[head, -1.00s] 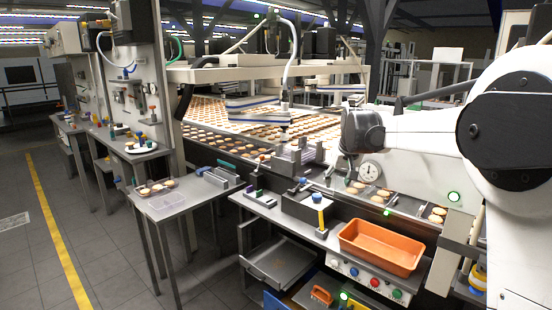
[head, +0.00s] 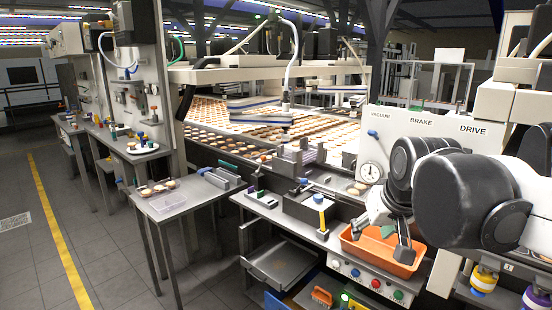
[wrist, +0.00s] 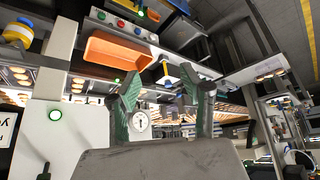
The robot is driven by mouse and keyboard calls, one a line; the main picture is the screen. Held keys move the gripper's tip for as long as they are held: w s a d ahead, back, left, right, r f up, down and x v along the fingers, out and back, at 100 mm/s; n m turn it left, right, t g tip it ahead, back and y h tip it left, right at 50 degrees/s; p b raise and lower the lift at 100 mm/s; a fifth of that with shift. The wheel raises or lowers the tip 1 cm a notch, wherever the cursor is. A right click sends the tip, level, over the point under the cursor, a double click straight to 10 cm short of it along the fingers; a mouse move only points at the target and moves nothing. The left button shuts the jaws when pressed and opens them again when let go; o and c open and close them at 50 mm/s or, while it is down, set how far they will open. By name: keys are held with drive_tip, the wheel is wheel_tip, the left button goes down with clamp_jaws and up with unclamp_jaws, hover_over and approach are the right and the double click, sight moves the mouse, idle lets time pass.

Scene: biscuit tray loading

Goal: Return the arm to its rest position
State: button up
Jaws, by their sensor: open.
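My gripper (head: 378,240) hangs from my arm at the right of the head view, in front of the orange bin. Its two fingers are spread, with nothing between them. In the wrist view my gripper (wrist: 160,82) shows two grey fingers with green pads, wide apart and empty. My arm is bent at the right, and its dark rounded joints cover part of the white panel.
The orange bin (head: 368,262) stands on the bench, partly hidden by my gripper; it also shows in the wrist view (wrist: 112,52). A white panel with a gauge (head: 371,172) stands behind. A biscuit conveyor (head: 215,143) and side table (head: 180,205) lie left.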

drive_tip(key=s+f, duration=0.4)
drive_tip(key=s, duration=0.3)
drive_tip(key=s+f, duration=0.4)
drive_tip(key=s, duration=0.3)
drive_tip(key=shift+s+f+t, duration=0.15)
drive_tip(key=shift+s+t, duration=0.2)
drive_tip(key=shift+t, duration=0.05)
